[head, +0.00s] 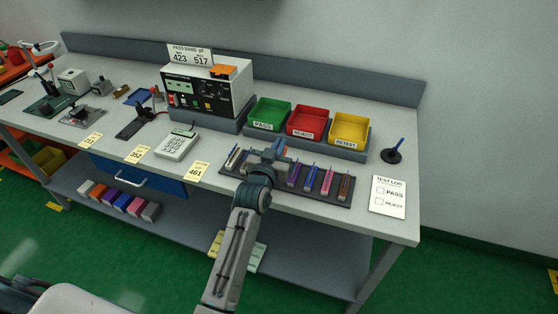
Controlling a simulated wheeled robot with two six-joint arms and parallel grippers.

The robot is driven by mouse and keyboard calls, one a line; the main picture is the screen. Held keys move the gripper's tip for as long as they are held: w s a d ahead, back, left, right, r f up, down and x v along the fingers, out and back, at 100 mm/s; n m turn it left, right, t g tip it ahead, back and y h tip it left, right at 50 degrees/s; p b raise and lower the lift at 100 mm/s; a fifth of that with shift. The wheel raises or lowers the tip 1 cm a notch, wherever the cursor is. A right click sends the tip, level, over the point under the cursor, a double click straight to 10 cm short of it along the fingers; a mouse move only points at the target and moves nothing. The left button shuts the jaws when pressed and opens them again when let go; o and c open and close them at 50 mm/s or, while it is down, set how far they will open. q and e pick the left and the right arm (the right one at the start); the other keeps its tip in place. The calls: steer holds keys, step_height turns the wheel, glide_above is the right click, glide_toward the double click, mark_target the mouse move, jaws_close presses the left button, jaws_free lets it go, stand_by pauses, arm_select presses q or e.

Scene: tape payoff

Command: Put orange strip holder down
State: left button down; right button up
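My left gripper (266,157) is over the dark strip rack (312,198) on the bench, left of the rack's middle. A small patch of orange and blue (280,147) shows at its far right side. It may be the orange strip holder, but it is too small and too covered to be sure. The gripper's body hides its fingertips, so I cannot tell whether they are shut on it. Pale holders (235,158) stand left of the gripper. Purple (293,175), pink (327,183) and brown (345,187) holders stand to its right. My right gripper is not in view.
Green (269,113), red (306,121) and yellow (349,129) bins stand just behind the rack. A tester (195,94) is behind left, a calculator-like device (177,145) left. A test log card (388,197) and a pen stand (391,156) are right.

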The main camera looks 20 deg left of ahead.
arm_select(q)
steer(key=shift+f+p, duration=0.45)
steer(key=shift+f, duration=2.15)
steer(key=shift+f, duration=0.15)
steer(key=c, duration=1.6)
jaws_free()
steer(key=shift+c, duration=0.2)
steer(key=shift+f, duration=0.1)
